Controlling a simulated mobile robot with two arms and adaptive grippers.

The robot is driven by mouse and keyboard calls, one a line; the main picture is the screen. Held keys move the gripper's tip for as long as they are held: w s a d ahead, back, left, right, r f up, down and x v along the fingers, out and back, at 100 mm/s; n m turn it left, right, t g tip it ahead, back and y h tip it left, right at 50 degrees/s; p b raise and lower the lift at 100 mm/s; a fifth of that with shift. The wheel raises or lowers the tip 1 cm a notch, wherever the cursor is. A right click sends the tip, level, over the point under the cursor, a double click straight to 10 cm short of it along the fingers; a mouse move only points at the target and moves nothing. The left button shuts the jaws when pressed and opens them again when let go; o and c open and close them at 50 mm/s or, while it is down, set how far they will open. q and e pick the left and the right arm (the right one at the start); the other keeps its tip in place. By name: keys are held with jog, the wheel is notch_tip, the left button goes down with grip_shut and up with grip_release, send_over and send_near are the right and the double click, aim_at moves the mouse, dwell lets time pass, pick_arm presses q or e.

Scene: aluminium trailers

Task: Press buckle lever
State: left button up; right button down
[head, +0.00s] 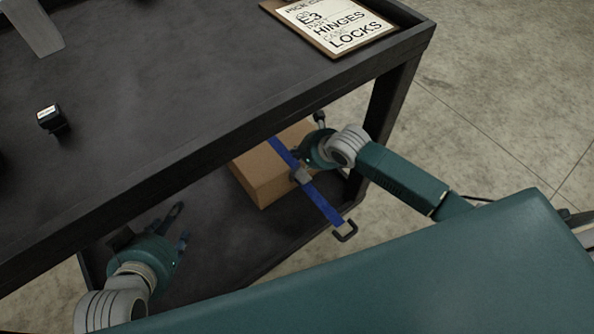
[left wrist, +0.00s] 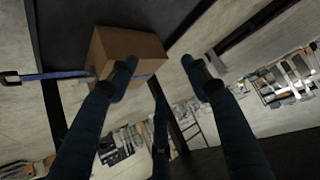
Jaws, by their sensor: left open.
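A brown cardboard box (head: 262,180) sits on the cart's lower shelf. A blue strap (head: 322,203) runs over it, with a grey buckle (head: 301,176) on the strap near the box edge. A dark hook (head: 346,232) hangs at the strap's near end. My right gripper (head: 300,157) is beside the strap, close to the buckle; its fingers are dark and partly hidden. My left gripper (head: 180,226) is open and empty over the lower shelf, left of the box. In the left wrist view, the box (left wrist: 112,45) and strap (left wrist: 50,76) show beyond its spread fingers (left wrist: 160,70).
The black cart's top shelf (head: 180,90) overhangs the lower shelf (head: 225,235). A clipboard with a pick card (head: 335,25) lies on top at the right. A small black device (head: 48,119) stands at the left. A cart leg (head: 388,100) is close behind my right arm.

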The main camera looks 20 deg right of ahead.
aim_at(296, 165)
jog(key=shift+s+f+b, duration=0.1)
jog(key=shift+f+b, duration=0.75)
jog(key=shift+b, duration=0.05)
notch_tip(296, 165, down, 3)
jog(key=shift+s+d+r+b, duration=0.1)
jog(key=shift+s+r+b, duration=0.1)
jog(key=shift+b, duration=0.55)
pick_arm(q)
jog(key=w+d+r+t+h, duration=0.1)
jog(key=w+d+r+t, duration=0.1)
jog(key=r, duration=0.7)
jog(key=w+d+r+t+h, duration=0.2)
jog(key=w+r+t, duration=0.3)
jog(key=r+t, duration=0.2)
jog(key=shift+w+d+r+t, duration=0.2)
jog(key=shift+w+r+t, duration=0.1)
jog(key=shift+r, duration=0.75)
pick_arm(e)
jog(key=shift+f, duration=0.3)
jog(key=shift+f, duration=0.15)
jog(key=shift+s+d+f, duration=0.1)
jog(key=shift+f, duration=0.1)
pick_arm(q)
jog(key=shift+s+r, duration=0.2)
jog(key=shift+r, duration=0.2)
